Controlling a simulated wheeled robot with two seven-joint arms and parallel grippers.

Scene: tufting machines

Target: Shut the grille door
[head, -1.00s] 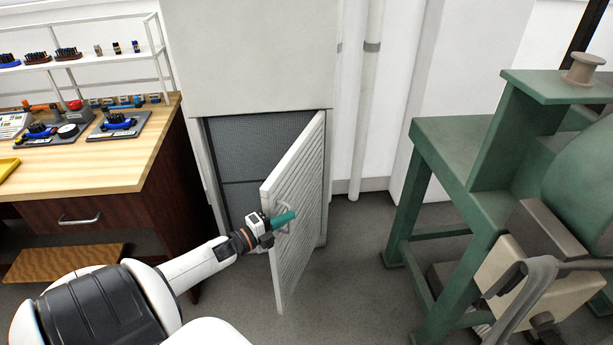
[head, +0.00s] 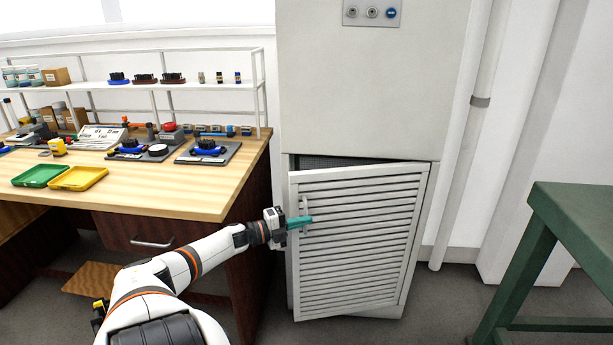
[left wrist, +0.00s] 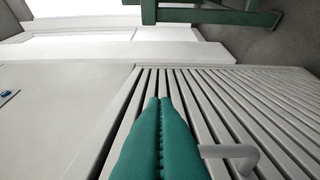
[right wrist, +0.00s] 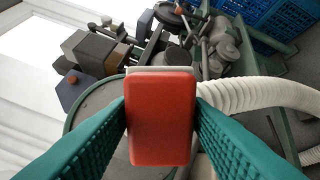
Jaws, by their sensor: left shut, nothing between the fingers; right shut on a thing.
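The grille door (head: 360,245) is a pale slatted panel on the grey-white cabinet (head: 370,90). It stands ajar, with a dark gap along its top and its left edge swung out. My left gripper (head: 303,221) is shut and empty, its teal fingers against or just in front of the door's left edge by the handle (head: 305,204). In the left wrist view the shut fingers (left wrist: 160,102) lie over the slats, beside the handle (left wrist: 235,154); contact is unclear. My right gripper (right wrist: 160,120) is shut on a red block with a pale back (right wrist: 160,118), away from the door.
A wooden workbench (head: 130,190) with a green tray (head: 41,175), a yellow tray (head: 78,178) and tools stands left of the cabinet. A green machine frame (head: 570,215) stands at the right. A vertical pipe (head: 480,130) runs right of the cabinet. Floor between is clear.

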